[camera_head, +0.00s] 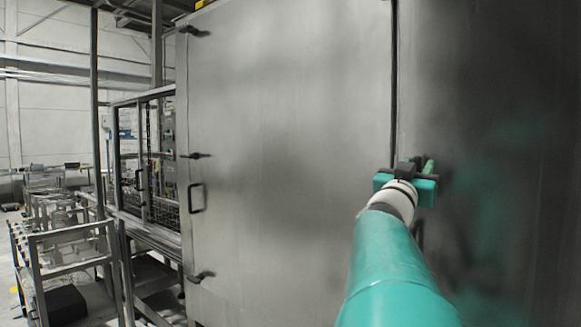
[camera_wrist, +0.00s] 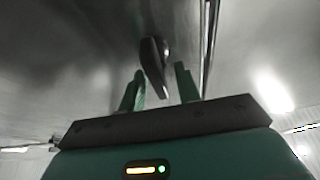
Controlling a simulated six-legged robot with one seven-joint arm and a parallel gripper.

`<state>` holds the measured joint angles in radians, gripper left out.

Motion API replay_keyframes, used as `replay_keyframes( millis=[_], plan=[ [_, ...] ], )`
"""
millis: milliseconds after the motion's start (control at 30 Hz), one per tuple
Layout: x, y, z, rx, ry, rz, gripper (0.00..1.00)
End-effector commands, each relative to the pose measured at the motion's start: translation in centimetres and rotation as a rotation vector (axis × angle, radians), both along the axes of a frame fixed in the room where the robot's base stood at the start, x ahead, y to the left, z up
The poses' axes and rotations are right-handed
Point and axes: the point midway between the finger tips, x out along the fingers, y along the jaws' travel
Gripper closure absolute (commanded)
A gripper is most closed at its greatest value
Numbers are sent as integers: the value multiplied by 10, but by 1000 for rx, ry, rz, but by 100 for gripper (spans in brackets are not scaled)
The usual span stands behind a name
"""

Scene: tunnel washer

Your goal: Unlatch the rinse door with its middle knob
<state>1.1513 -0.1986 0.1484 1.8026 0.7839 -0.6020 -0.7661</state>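A dark elongated knob (camera_wrist: 152,62) sticks out from the steel surface in the wrist view, beside a vertical seam. My gripper (camera_wrist: 159,72) is open, with its two green fingers apart. The near end of the knob reaches between the fingertips; a gap shows on each side, and I see no contact. In the head view my gripper (camera_head: 417,166) is at the right-hand steel panel (camera_head: 490,110), just right of the seam. There the gripper hides the knob, and I cannot tell which knob of the door it is.
A wide steel door (camera_head: 290,150) left of the seam carries an upper knob (camera_head: 195,31), a middle knob (camera_head: 196,155), a lower knob (camera_head: 201,276) and a bar handle (camera_head: 196,198) on its left edge. A fenced frame (camera_head: 147,165) and metal carts (camera_head: 70,250) stand at left.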

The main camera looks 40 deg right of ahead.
Motion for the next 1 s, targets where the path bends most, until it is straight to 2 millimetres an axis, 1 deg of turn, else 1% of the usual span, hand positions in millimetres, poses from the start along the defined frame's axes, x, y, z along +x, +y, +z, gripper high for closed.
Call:
replay_keyframes(
  millis=[33, 100, 200, 400, 633, 833, 867, 900, 967, 1000],
  plan=[
    [0, 0, -1, 1, 0, 0, 69],
    [0, 0, -1, 1, 0, 0, 83],
    [0, -1, -1, 1, 0, 0, 100],
    [0, -2, -1, 1, 6, 0, 100],
    [1, -3, -1, -10, 80, 0, 100],
    [1, -3, -2, -10, 80, -1, 100],
    [1, -3, -2, -10, 80, -1, 87],
    [1, -3, -2, -10, 80, -1, 79],
    [1, -3, -2, -10, 80, -1, 67],
    [1, -3, -2, -9, 79, -1, 67]
  ],
)
